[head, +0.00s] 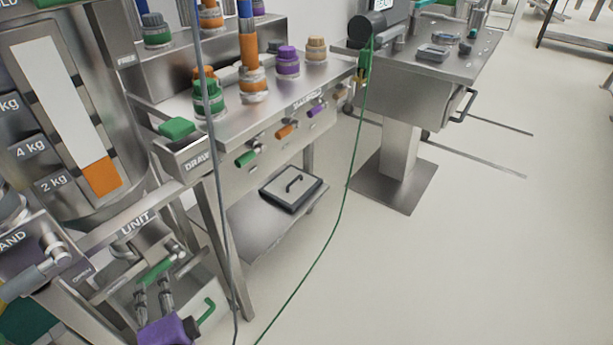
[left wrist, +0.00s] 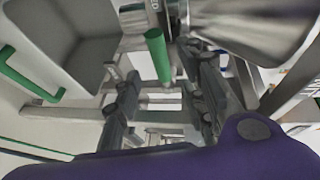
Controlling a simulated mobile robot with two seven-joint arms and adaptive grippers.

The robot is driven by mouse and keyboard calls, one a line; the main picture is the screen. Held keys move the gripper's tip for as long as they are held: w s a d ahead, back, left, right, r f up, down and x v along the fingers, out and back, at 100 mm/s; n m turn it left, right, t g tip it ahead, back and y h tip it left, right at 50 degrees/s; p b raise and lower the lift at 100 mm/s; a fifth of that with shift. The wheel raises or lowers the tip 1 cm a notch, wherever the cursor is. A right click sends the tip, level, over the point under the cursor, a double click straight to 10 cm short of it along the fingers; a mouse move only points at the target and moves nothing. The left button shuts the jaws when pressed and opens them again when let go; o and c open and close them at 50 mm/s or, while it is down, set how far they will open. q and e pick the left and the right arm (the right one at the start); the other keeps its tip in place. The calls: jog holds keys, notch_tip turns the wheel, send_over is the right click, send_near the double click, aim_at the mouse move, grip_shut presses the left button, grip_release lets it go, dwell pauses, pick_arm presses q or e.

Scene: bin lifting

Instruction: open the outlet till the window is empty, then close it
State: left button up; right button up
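The tall window (head: 58,95) on the steel hopper at the upper left is pale above, with an orange fill (head: 101,176) at its bottom, near the 2 kg mark. Below, under the UNIT label, is a valve with a green handle (head: 157,270); it also shows in the left wrist view (left wrist: 158,55). My left gripper (head: 153,288) points up at the handle from below. In the left wrist view its two dark fingers (left wrist: 163,90) stand apart, with the green handle beyond and between them. I cannot tell whether they touch it. My right gripper is not in view.
A pale bin with a green handle (head: 206,312) is beside my left wrist. A steel bench (head: 290,95) holds several coloured caps, with small coloured taps on its front. A lidded tray (head: 291,188) lies on its lower shelf. A green hose hangs to the floor.

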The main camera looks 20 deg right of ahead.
aim_at(155, 277)
pick_arm(q)
jog(key=x, duration=0.7)
jog(key=shift+w+a+f+b, duration=0.1)
jog(key=shift+w+a+b, duration=0.1)
jog(key=shift+w+b, duration=0.1)
jog(key=shift+s, duration=0.1)
grip_shut()
